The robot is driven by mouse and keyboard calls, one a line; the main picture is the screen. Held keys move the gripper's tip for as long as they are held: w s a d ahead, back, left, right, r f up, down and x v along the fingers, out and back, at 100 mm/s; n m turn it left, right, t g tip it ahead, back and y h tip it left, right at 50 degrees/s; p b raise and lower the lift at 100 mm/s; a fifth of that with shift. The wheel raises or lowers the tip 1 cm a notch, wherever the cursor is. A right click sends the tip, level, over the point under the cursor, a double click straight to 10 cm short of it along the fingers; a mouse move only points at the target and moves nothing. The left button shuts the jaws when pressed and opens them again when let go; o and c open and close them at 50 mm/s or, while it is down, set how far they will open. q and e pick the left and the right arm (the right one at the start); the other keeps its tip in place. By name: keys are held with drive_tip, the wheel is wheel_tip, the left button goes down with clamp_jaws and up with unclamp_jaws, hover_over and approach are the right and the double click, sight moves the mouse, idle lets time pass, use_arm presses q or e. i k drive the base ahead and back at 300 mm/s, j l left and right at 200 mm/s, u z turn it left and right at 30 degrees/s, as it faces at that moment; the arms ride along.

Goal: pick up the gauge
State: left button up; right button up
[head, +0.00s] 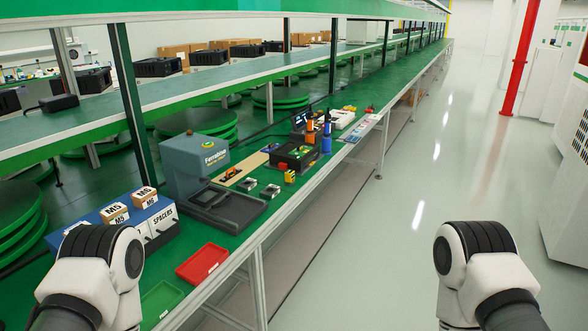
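I cannot make out for certain which item is the gauge. A small orange and black item (231,173) lies on a tan board (240,166) on the green workbench, right of a blue-grey machine (196,160). Two small grey and black pieces (270,190) sit just in front of that board. They are too small to identify. Only rounded white and black joints of my two arms show, one at the lower left and one at the lower right. Neither of my grippers is in view.
A red tray (202,263) and a green tray (161,301) lie at the bench's near end. A blue spacers unit (152,235) with M5 and M6 boxes stands left. A black bin (296,156) and blue bottle (326,142) stand farther along. The floor (390,220) on the right is clear.

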sight(289, 174)
drive_tip(key=u, duration=0.3)
drive_tip(key=i+l+u, duration=0.2)
drive_tip(key=u, duration=0.2)
drive_tip(key=i+l+u, duration=0.2)
drive_tip(key=l+u, duration=0.25)
drive_tip(key=i+l+u, duration=0.1)
drive_tip(key=l+u, duration=0.3)
